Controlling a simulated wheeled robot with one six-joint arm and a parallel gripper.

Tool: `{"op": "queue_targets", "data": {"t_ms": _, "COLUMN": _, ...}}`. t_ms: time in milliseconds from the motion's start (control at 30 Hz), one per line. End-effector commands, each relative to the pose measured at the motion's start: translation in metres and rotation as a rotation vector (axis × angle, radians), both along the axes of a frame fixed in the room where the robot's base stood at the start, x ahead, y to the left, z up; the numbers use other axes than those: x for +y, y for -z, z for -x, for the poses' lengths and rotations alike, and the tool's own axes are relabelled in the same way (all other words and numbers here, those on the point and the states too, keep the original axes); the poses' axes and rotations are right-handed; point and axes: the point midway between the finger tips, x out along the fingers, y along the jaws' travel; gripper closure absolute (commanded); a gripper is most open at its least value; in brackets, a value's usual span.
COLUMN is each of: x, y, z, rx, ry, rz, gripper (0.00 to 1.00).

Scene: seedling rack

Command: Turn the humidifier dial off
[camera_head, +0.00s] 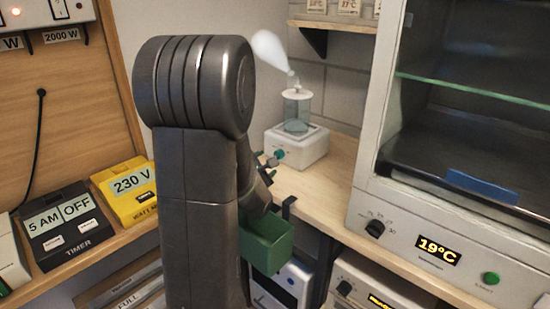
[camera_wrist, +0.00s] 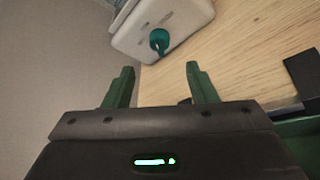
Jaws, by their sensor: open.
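The humidifier (camera_head: 305,148) stands on the wooden shelf, with a white base, a clear tank and a white plume of mist at its nozzle. Its green dial (camera_head: 279,154) is on the front of the base. In the wrist view the humidifier base (camera_wrist: 190,14) is at the top, and the teal dial (camera_wrist: 159,42) faces me. My gripper (camera_wrist: 158,80) is open and empty, its two green fingers apart, with the dial beyond and between their tips, not touching. In the head view my arm hides most of my gripper (camera_head: 268,165); a fingertip shows just short of the dial.
A white cabinet (camera_head: 400,208) with a glass shelf and a 19°C display stands at the right. A green bin (camera_head: 268,245) hangs at the shelf edge below my gripper. A black timer (camera_head: 66,235) and a yellow meter (camera_head: 128,190) lie at the left. Bare wood lies right of the humidifier.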

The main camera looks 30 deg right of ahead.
Motion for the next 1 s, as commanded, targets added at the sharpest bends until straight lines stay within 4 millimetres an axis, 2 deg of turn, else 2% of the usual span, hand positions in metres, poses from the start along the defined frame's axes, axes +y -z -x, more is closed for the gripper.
{"op": "queue_targets", "data": {"t_ms": 200, "x": -0.03, "y": 0.011, "z": -0.027, "rx": 0.001, "ry": 0.001, "rz": 0.001, "gripper": 0.48}}
{"op": "queue_targets", "data": {"t_ms": 500, "x": -0.058, "y": 0.022, "z": -0.055, "rx": 0.001, "ry": 0.0, "rz": 0.001, "gripper": 0.48}}
{"op": "queue_targets", "data": {"t_ms": 933, "x": -0.065, "y": 0.025, "z": -0.061, "rx": 0.0, "ry": 0.0, "rz": 0.001, "gripper": 0.48}}
{"op": "queue_targets", "data": {"t_ms": 1000, "x": -0.065, "y": 0.025, "z": -0.061, "rx": 0.0, "ry": 0.0, "rz": 0.001, "gripper": 0.6}}
